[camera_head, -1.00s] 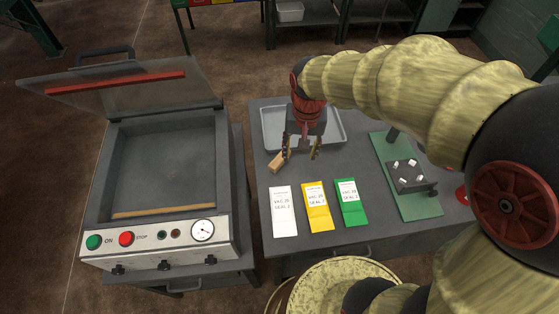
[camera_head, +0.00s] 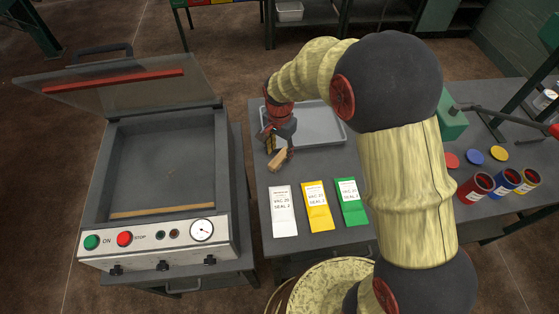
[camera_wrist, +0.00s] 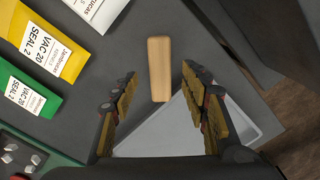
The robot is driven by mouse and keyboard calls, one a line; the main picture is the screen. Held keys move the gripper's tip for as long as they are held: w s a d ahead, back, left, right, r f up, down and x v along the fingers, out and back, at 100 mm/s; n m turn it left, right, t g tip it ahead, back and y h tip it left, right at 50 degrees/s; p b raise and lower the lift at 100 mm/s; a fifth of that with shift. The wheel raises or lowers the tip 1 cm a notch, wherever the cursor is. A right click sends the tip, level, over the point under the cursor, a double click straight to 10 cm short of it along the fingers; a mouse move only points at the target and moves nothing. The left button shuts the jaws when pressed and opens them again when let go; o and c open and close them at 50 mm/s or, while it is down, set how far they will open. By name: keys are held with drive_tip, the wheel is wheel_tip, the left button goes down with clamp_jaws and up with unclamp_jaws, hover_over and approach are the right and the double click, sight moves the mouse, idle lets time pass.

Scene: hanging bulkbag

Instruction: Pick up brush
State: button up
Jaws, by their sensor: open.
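The brush shows as a light wooden block (camera_head: 278,160) on the grey table, just in front of the metal tray's left corner. My gripper (camera_head: 269,143) is above and just behind it, near the table's left edge. In the wrist view the wooden block (camera_wrist: 159,68) lies lengthwise between the two spread, yellow-padded fingers of my gripper (camera_wrist: 158,77). The fingers are open, with gaps on both sides of the block. No bristles can be made out.
A grey tray (camera_head: 325,127) lies behind the block. White (camera_head: 283,212), yellow (camera_head: 318,208) and green (camera_head: 351,203) packets lie in front. A vacuum sealer (camera_head: 150,232) with its lid raised stands left. Several paint cans stand at right.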

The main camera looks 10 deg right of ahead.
sight(280, 157)
wheel_tip(280, 157, down, 4)
drive_tip(key=shift+f+b, duration=0.2)
drive_tip(key=shift+b, duration=0.4)
drive_tip(key=shift+c, duration=0.9)
clamp_jaws()
